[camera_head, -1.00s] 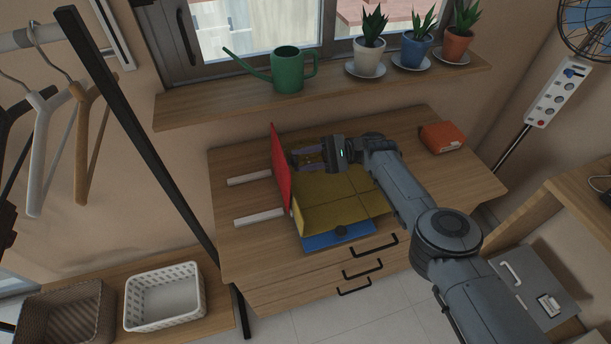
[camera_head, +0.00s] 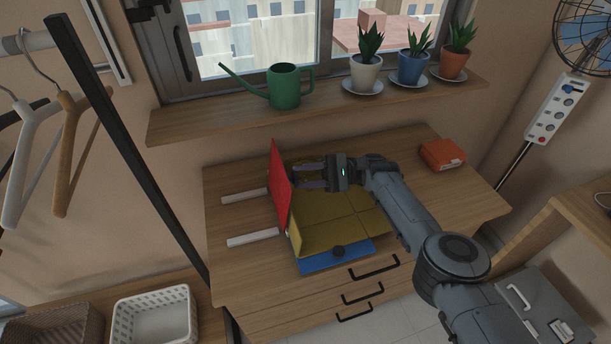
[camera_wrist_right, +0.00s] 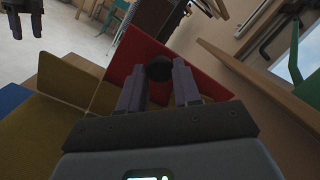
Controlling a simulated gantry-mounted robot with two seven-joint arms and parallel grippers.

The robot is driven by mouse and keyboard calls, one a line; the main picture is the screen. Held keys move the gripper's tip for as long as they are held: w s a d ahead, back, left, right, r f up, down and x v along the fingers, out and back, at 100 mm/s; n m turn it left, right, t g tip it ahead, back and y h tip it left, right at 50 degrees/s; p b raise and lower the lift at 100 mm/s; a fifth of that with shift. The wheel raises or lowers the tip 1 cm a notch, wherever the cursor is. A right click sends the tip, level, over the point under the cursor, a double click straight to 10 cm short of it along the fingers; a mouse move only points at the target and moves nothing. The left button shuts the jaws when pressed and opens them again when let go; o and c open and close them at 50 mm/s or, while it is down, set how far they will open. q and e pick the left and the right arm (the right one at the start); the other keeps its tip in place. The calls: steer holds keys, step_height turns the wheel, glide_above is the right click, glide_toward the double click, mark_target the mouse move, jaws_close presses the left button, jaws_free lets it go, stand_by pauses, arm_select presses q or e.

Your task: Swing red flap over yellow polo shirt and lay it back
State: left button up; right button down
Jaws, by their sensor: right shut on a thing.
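The red flap (camera_head: 280,187) stands steeply on edge along the left side of the yellow polo shirt (camera_head: 345,222). The shirt lies on the folding board, whose blue panel (camera_head: 335,257) shows at the front with a dark knob. My right gripper (camera_head: 296,175) reaches in from the right over the shirt, its fingertips at the flap's inner face. In the right wrist view, its fingers (camera_wrist_right: 158,80) close around a dark knob on the red flap (camera_wrist_right: 150,48). My left gripper (camera_wrist_right: 26,22) shows at that view's top left, fingers apart and empty. It is outside the head view.
Two pale bars (camera_head: 252,237) lie on the wooden dresser top (camera_head: 232,210) left of the flap. The sill above holds a green watering can (camera_head: 285,87) and potted plants. A white basket (camera_head: 153,318) stands at lower left.

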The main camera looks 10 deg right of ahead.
steer(key=c, duration=0.8)
jaws_free()
steer(key=shift+s+a, duration=0.1)
steer(key=d+b, duration=0.3)
steer(key=b, duration=0.1)
steer(key=w+d+f+b, duration=0.1)
steer(key=d+b, duration=0.6)
steer(key=b, duration=0.1)
steer(key=shift+w+d+f, duration=0.15)
steer(key=shift+d+f, duration=0.15)
steer(key=shift+d, duration=0.05)
